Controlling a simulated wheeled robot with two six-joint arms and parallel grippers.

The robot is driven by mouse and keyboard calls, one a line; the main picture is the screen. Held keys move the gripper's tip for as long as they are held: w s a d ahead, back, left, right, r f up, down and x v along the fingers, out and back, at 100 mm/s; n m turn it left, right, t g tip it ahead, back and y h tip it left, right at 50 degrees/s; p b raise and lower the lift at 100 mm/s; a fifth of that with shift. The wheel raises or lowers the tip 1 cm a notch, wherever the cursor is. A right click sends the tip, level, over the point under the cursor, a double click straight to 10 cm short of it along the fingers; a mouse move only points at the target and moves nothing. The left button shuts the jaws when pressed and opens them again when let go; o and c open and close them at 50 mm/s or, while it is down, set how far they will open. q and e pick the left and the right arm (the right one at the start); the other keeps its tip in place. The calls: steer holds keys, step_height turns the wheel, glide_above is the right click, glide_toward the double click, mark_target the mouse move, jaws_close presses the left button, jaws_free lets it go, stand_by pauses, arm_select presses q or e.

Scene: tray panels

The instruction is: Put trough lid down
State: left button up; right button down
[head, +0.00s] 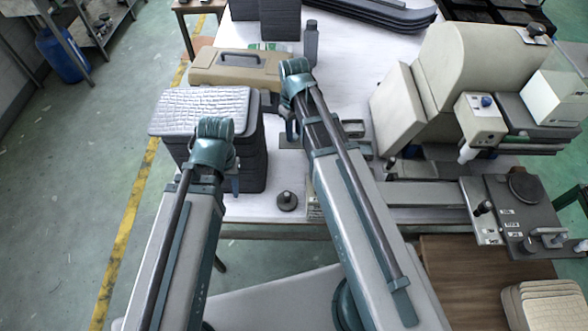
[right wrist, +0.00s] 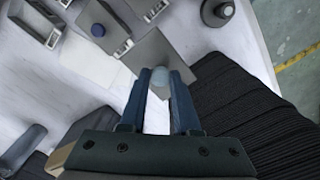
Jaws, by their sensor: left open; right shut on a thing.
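My right gripper (right wrist: 160,85) is shut on the pale round knob of the trough lid in the right wrist view. The lid (right wrist: 156,48) looks like a flat grey plate, partly hidden by the fingers. I cannot tell whether it touches what is under it. In the head view my right gripper (head: 291,132) is over the white table, right of the panel stack, and mostly hidden by its own arm. My left gripper (head: 234,182) is open and empty in front of the panel stack, its fingers largely hidden. I cannot make out the trough for certain.
A stack of dark panels with a light woven top (head: 205,108) stands left of my right gripper. A tan toolbox (head: 235,72) and grey bottle (head: 311,42) are behind. A dark round-knobbed piece (head: 287,202) stands near the front edge. A large cream machine (head: 465,70) fills the right.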

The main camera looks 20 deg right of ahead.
arm_select(q)
steer(key=shift+f+b, duration=1.6)
steer(key=shift+f, duration=0.5)
arm_select(e)
steer(key=shift+f, duration=2.05)
steer(key=shift+f, duration=0.1)
arm_select(q)
step_height(320, 180, down, 10)
steer(key=b, duration=1)
arm_select(e)
step_height(320, 180, down, 10)
steer(key=shift+r, duration=0.15)
arm_select(q)
steer(key=shift+f, duration=0.2)
arm_select(e)
steer(key=shift+f, duration=0.25)
arm_select(q)
steer(key=shift+r, duration=0.1)
arm_select(e)
steer(key=c, duration=0.6)
jaws_free()
steer(key=shift+r, duration=0.1)
steer(key=shift+c, duration=0.2)
